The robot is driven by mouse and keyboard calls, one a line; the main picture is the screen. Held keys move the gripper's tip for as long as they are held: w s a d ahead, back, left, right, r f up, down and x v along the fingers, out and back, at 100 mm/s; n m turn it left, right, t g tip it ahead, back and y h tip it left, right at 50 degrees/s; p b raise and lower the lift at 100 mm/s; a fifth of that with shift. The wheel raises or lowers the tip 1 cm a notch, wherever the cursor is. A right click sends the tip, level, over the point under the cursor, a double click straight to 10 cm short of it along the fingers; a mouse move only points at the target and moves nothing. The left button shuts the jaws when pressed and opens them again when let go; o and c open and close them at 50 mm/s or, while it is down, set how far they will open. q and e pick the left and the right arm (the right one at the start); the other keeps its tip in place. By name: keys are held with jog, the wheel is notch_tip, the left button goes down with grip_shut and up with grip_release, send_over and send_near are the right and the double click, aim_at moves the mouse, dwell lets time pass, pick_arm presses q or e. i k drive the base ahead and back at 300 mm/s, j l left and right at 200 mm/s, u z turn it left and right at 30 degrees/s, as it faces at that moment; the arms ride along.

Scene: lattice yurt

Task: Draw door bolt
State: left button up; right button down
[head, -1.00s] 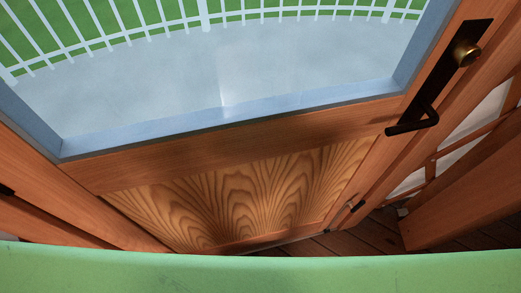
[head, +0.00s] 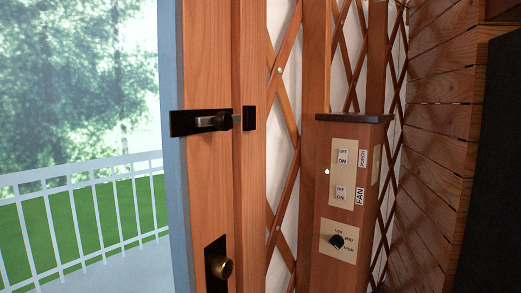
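The door bolt (head: 205,122) is a dark plate with a light metal bar and a dark knob, mounted high on the wooden door's edge stile in the head view. A dark keeper (head: 249,118) sits on the frame just to its right. A piece of the bar spans the gap between plate and keeper, so the bolt looks thrown. The door (head: 208,190) looks closed against its frame. A brass knob (head: 226,268) on a dark plate is below the bolt. Neither gripper shows in the head view.
Right of the door frame stands a wooden post (head: 345,250) with switches labelled PORCH and FAN and a dark dial (head: 337,242). Lattice wall (head: 284,110) lies behind it. A plank wall and a dark panel (head: 490,170) fill the right side. Through the glass a white railing (head: 90,190) shows.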

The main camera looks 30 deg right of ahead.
aim_at(223, 122)
jog(key=z, duration=0.85)
jog(key=k+l+z, duration=0.15)
jog(key=l+z, duration=0.15)
jog(key=l, duration=0.7)
jog(key=l+z, duration=0.3)
jog(key=l, duration=0.7)
